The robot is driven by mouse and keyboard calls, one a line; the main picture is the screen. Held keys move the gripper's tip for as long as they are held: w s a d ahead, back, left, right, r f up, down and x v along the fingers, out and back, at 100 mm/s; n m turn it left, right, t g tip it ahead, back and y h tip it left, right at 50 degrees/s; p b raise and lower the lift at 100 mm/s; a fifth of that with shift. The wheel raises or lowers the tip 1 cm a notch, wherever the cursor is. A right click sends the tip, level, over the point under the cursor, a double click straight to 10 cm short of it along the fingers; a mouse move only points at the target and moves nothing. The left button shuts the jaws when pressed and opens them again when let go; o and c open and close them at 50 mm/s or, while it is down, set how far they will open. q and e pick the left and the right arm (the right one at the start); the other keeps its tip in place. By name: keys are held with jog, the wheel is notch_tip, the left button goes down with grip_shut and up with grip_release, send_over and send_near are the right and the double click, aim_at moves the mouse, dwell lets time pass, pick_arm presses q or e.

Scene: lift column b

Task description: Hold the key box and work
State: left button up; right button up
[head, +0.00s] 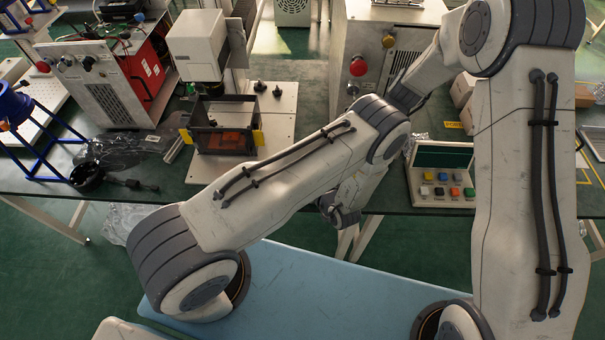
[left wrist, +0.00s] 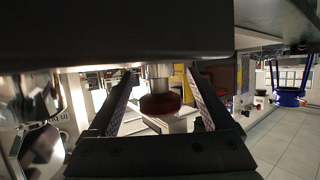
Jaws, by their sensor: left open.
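The key box (head: 440,155), with its lid raised and several coloured keys in its pale base, stands at the table's front edge, right of centre in the head view. My left gripper (head: 328,208) is left of the box by the table edge, partly hidden under my left arm. In the left wrist view its two fingers (left wrist: 160,103) are spread apart, with a dark red round knob on a silvery stem between them. Whether they touch the knob I cannot tell. My right arm reaches in behind my left elbow; its gripper is hidden.
A white plate (head: 283,135) carries a dark framed tray (head: 224,140) on the table. A machine with a red button (head: 358,67) stands behind my left elbow. A blue stand (head: 12,105) is at the far left; cables and plastic wrap lie near it.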

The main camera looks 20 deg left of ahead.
pick_arm(q)
jog(key=shift+c, duration=0.3)
grip_shut()
dwell(1.0)
dwell(0.3)
dwell(0.3)
